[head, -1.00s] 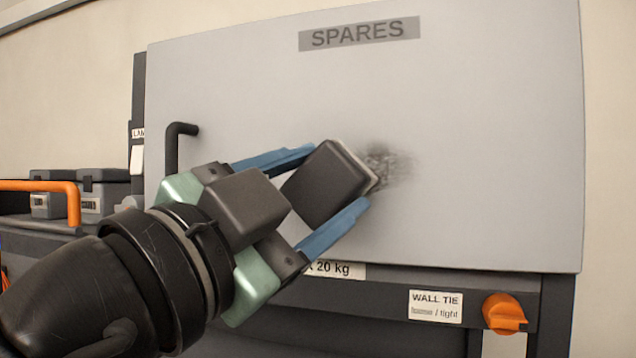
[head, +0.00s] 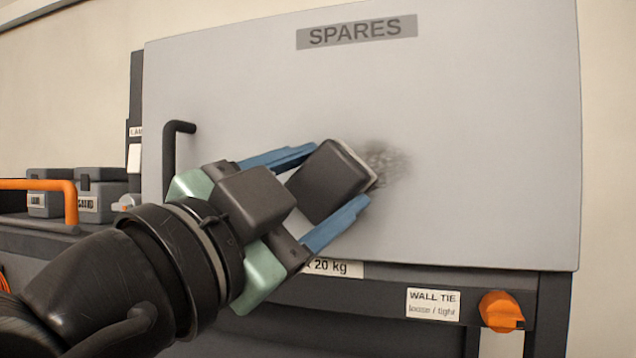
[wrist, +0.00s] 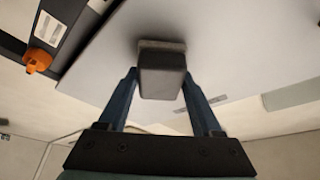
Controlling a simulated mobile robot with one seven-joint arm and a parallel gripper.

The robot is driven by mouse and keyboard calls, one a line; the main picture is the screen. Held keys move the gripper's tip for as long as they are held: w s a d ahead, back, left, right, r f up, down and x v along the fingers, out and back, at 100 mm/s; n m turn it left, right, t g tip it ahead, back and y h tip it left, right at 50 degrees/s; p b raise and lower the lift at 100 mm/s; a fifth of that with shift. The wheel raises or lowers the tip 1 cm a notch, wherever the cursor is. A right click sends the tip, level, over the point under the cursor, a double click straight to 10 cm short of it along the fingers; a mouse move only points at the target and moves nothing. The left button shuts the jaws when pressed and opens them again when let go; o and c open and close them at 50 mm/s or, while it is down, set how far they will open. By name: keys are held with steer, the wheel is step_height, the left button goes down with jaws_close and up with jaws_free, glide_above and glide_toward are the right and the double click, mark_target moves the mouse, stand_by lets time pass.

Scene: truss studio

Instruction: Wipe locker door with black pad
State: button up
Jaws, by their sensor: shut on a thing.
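The locker door (head: 480,150) is a light grey panel with a SPARES label (head: 357,31) and a dark handle (head: 178,150) on its left. A dark smudge (head: 390,160) lies near the door's middle. My gripper (head: 340,187) is shut on the black pad (head: 328,182), a dark block with a paler face toward the door. The pad is at the smudge's left edge and hides what lies behind it. In the wrist view the pad (wrist: 162,78) sits between the blue fingers, its pale face at or very near the door (wrist: 110,85); contact is hard to tell.
At left, an orange bar (head: 45,186) stands before grey boxes (head: 100,190). The door area right of the smudge is clear.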

mark_target(431, 172)
steer(key=shift+w+d, duration=0.1)
steer(key=shift+w, duration=0.2)
steer(key=shift+s+d, duration=0.25)
steer(key=shift+d, duration=0.4)
steer(key=shift+s+d, duration=0.25)
steer(key=shift+d, duration=0.35)
steer(key=shift+s+d, duration=0.25)
steer(key=shift+d, duration=0.4)
steer(key=shift+s+d+b, duration=0.25)
steer(key=shift+d, duration=0.75)
steer(key=shift+s+d+b, duration=0.2)
steer(key=shift+d, duration=0.75)
steer(key=shift+a, duration=0.1)
steer(key=shift+w+a+b, duration=0.15)
steer(key=shift+w+a, duration=0.25)
steer(key=shift+a, duration=0.85)
steer(key=shift+w+a+b, duration=0.1)
steer(key=shift+w+a, duration=0.3)
steer(key=shift+a, duration=0.9)
steer(key=shift+w+a+b, duration=0.15)
steer(key=shift+w+a, duration=0.25)
steer(key=shift+a, duration=0.85)
steer(key=shift+r, duration=0.1)
steer(key=shift+d, duration=0.15)
